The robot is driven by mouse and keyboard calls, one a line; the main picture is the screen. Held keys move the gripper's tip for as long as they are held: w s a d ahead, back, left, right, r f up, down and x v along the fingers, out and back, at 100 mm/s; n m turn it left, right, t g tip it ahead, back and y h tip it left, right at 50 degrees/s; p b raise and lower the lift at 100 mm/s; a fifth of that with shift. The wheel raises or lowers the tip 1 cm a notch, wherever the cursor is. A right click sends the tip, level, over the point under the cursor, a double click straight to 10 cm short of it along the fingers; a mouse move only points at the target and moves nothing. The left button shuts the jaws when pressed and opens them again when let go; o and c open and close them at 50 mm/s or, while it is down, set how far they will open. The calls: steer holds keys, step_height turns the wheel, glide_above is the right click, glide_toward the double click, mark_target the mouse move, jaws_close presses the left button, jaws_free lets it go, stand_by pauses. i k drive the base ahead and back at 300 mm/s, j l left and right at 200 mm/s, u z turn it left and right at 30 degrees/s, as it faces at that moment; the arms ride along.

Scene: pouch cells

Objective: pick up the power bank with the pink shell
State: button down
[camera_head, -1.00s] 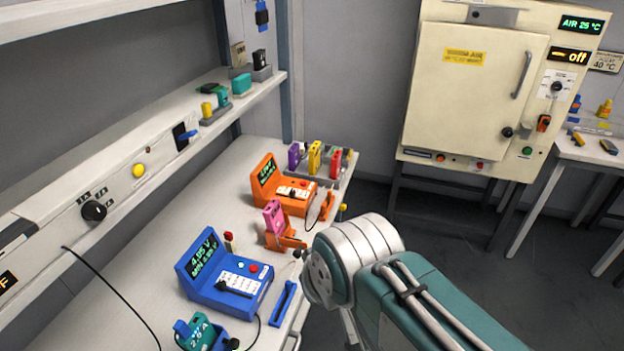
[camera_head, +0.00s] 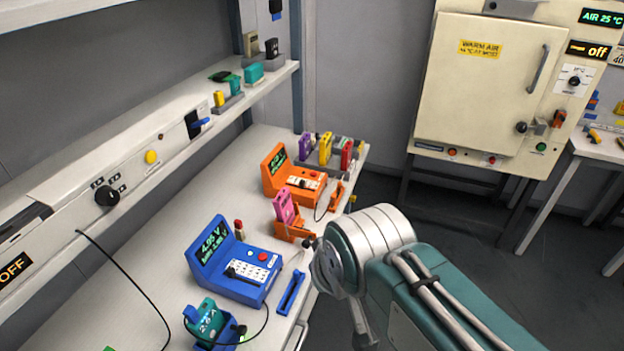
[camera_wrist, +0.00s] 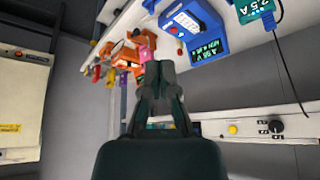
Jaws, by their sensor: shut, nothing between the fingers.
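The pink power bank (camera_head: 285,206) stands upright in an orange cradle (camera_head: 295,233) on the bench, in front of the orange meter. It also shows as a small pink patch in the wrist view (camera_wrist: 146,50), left of my fingertips and partly hidden among the orange things. My gripper (camera_wrist: 158,68) is shut and empty, its fingertips together, apart from the bench things. In the head view my arm stands right of the bench edge and my gripper is hidden behind it.
The orange meter (camera_head: 292,175) and a blue meter (camera_head: 233,262) flank the cradle. A teal cell in a holder (camera_head: 208,322) and a blue bar (camera_head: 291,292) lie nearer. Purple, yellow and red units stand at the far end. A shelf (camera_head: 170,150) runs along the left.

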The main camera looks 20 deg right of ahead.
mark_target(282, 202)
steer(key=i+l+u, duration=0.45)
steer(key=l, duration=0.25)
steer(key=i+l+u, duration=0.1)
steer(key=l+u, duration=0.15)
steer(key=i+l+u, duration=0.2)
steer(key=l, duration=0.35)
steer(key=k+j, duration=0.05)
